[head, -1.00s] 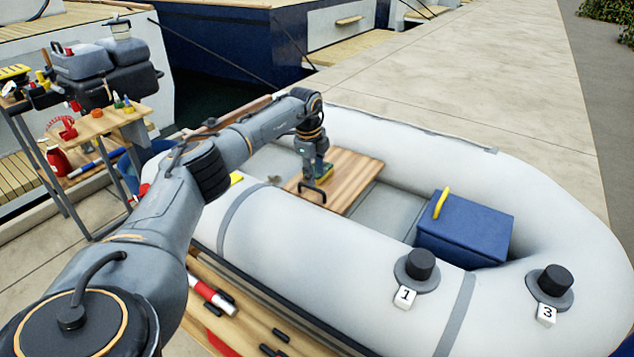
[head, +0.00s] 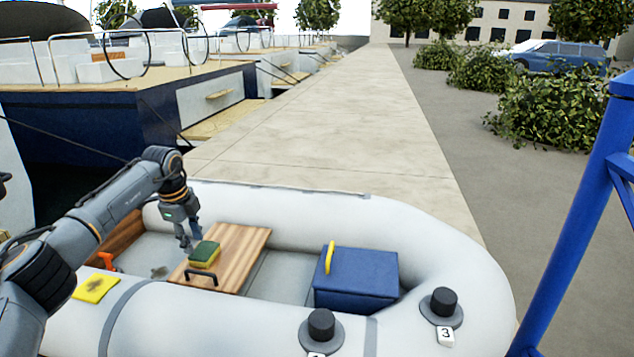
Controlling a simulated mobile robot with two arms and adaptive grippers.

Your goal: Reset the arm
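My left arm (head: 105,215) reaches in from the left over the grey inflatable dinghy. My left gripper (head: 190,244) points down just above and left of a green and yellow sponge (head: 204,254). Its fingers look spread, with nothing seen between them. The sponge lies on the wooden thwart (head: 240,243) of the dinghy. My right arm and gripper are not in view.
The dinghy's tube (head: 430,225) surrounds the thwart. A blue box (head: 356,278) with a yellow handle sits inside. A yellow cloth (head: 95,287) lies on the near tube. Black valve caps (head: 444,300) stand at right. A blue post (head: 585,190) rises at far right.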

